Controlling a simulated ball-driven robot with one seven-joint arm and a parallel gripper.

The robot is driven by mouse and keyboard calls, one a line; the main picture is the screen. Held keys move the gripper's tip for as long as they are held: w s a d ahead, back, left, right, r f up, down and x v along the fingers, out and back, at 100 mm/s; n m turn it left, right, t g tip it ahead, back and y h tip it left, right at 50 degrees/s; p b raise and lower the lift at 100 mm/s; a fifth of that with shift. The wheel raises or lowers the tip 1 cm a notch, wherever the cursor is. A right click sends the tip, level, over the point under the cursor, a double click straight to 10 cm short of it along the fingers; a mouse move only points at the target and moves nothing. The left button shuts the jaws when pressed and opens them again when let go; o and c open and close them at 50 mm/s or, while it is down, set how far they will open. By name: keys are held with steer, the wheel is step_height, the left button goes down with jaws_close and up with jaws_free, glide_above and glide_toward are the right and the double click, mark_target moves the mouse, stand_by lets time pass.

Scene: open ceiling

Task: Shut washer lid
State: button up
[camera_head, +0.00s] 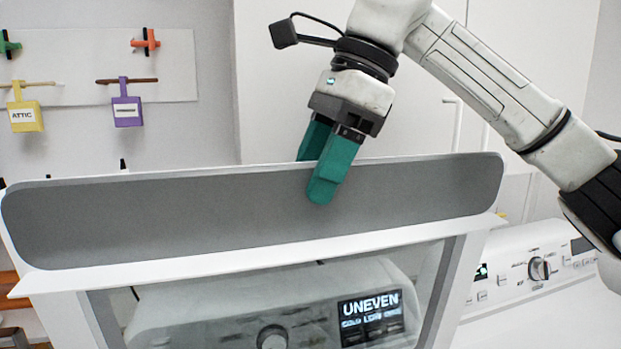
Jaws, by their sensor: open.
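The washer lid (230,206) stands raised in front of me, with a grey panel along its top, a white ledge below and a clear window under that. My gripper (314,178) comes down from above at the lid's top edge, right of its middle. One green finger is in front of the grey panel. The other shows above the edge, and its tip is hidden behind the lid. The jaws are open; I cannot tell whether either finger touches the lid. Through the window I see a control panel (225,308) with a knob and a display reading "UNEVEN".
Another control panel (510,272) with a knob stands at the right, beside a white top. White cabinet doors (290,110) are behind my arm. Yellow (25,117) and purple (127,112) tags and small handles hang on the left wall.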

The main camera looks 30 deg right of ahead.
steer(key=shift+x, duration=1.05)
jaws_close()
